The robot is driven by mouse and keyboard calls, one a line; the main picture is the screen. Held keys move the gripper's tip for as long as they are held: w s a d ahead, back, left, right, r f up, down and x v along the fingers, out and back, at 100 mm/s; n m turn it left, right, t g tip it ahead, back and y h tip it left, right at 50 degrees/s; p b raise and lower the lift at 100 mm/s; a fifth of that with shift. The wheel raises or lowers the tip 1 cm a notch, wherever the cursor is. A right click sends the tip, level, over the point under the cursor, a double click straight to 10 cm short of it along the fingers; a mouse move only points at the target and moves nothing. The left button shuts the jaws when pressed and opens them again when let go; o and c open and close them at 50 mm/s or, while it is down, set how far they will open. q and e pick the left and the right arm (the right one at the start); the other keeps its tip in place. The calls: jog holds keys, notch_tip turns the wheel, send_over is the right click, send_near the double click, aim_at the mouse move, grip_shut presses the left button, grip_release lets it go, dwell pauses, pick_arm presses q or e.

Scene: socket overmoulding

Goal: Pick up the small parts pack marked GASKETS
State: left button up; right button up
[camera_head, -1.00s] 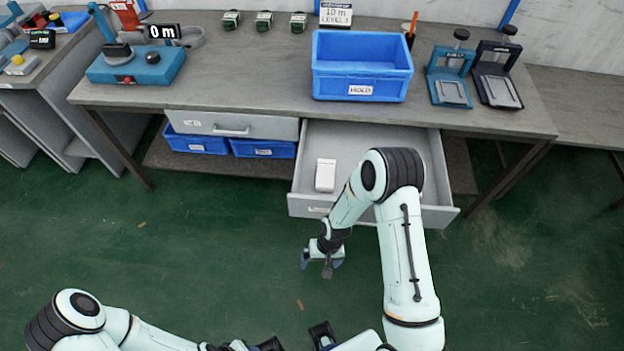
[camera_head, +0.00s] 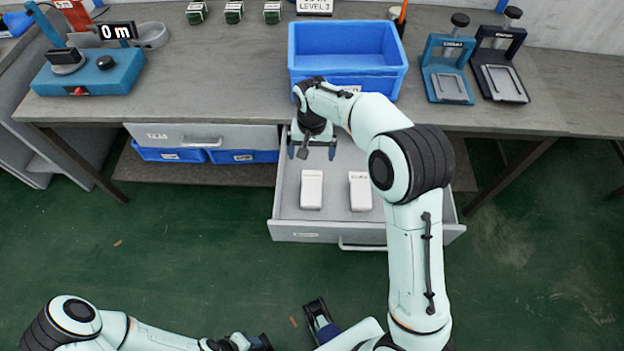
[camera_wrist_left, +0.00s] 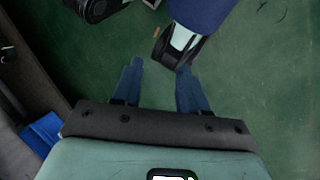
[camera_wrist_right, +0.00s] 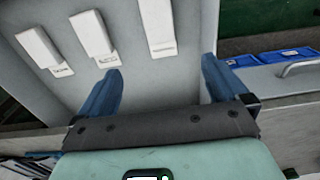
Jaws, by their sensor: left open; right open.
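Several white small packs lie in the open drawer (camera_head: 335,228). The head view shows a left pack (camera_head: 312,188) and another pack (camera_head: 360,192) to its right. The right wrist view shows three: one near the fingers (camera_wrist_right: 158,25), a middle one (camera_wrist_right: 92,35) and a far-left one (camera_wrist_right: 38,47). Their labels are too small to read, so I cannot tell which is marked GASKETS. My right gripper (camera_head: 312,152) is open and empty over the back left of the drawer, apart from the packs; its fingers also show in its wrist view (camera_wrist_right: 160,66). My left gripper (camera_wrist_left: 159,68) is open and empty over the floor.
The blue bin (camera_head: 345,45) stands on the bench (camera_head: 230,85) just behind my right gripper. A closed drawer (camera_head: 200,136) and blue bins (camera_head: 242,156) lie left of the open drawer. Two press-like fixtures (camera_head: 447,75) stand at right.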

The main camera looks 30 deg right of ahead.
notch_tip(320, 180, down, 4)
jog(key=b, duration=0.5)
send_over(311, 190)
jog(key=f, duration=1)
jog(key=shift+s+d+f, duration=0.1)
jog(key=shift+s+d, duration=0.05)
jog(key=shift+s, duration=0.05)
notch_tip(311, 190, down, 5)
jog(key=shift+w+f+b, duration=0.1)
jog(key=shift+f+b, duration=0.05)
jog(key=shift+b, duration=0.65)
jog(key=c, duration=1.1)
pick_arm(q)
notch_tip(311, 190, down, 8)
jog(key=w+t, duration=0.1)
jog(key=w, duration=0.1)
jog(key=shift+w+a, duration=0.15)
jog(key=shift+a, duration=0.3)
jog(key=shift+r, duration=0.15)
pick_arm(e)
jog(key=shift+r, duration=0.2)
